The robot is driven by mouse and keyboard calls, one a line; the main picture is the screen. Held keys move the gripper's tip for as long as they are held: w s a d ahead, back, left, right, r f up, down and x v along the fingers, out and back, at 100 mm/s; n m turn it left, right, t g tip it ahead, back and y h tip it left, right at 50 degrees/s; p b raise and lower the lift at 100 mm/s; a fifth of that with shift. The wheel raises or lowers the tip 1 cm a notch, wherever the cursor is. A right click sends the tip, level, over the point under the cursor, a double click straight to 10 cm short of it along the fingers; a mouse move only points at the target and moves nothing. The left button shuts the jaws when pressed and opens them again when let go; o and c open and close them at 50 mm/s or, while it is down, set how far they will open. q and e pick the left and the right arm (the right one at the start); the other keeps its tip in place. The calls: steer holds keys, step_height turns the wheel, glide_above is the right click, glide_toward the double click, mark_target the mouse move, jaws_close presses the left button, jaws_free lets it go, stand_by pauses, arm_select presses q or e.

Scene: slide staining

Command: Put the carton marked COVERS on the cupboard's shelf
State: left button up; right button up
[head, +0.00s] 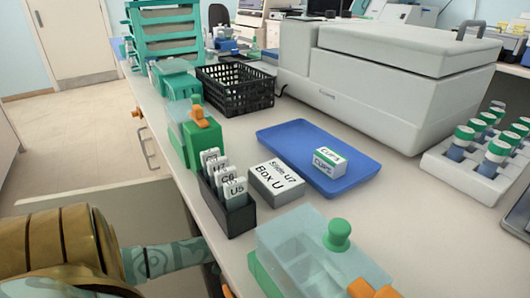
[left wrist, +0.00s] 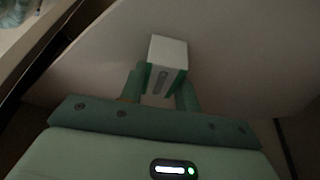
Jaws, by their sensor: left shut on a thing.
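My left gripper (left wrist: 164,88) is shut on a small white carton with green sides (left wrist: 168,48) in the left wrist view. Its fingers are on either side of it. I cannot read any marking on this carton, so I cannot tell whether it says COVERS. In the head view my left arm comes in at the lower left, below the bench edge, and its gripper is hidden. A white and green carton marked CLIPS (head: 328,162) sits on the blue tray (head: 275,135). I cannot make out the cupboard's shelf for certain. My right gripper is not in view.
A pale flat panel (left wrist: 255,75) lies beyond the held carton. On the bench stand a black slide rack (head: 238,221), a grey box marked Box U (head: 276,185), a clear staining box (head: 310,255), a black basket (head: 240,95) and a large grey machine (head: 390,85).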

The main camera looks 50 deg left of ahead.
arm_select(q)
steer(key=o, duration=1)
steer(key=shift+f, duration=0.1)
steer(key=shift+c, duration=0.2)
steer(key=shift+r, duration=0.3)
steer(key=p+v, duration=0.4)
steer(key=v, duration=0.2)
steer(key=shift+r, duration=0.15)
steer(key=shift+s+a+r+p, duration=0.2)
steer(key=shift+a+r+p, duration=0.05)
steer(key=shift+r+p, duration=0.2)
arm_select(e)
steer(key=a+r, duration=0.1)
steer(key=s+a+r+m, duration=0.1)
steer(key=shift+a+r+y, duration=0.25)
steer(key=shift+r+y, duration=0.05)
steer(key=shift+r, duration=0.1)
arm_select(q)
steer(key=shift+f, duration=0.1)
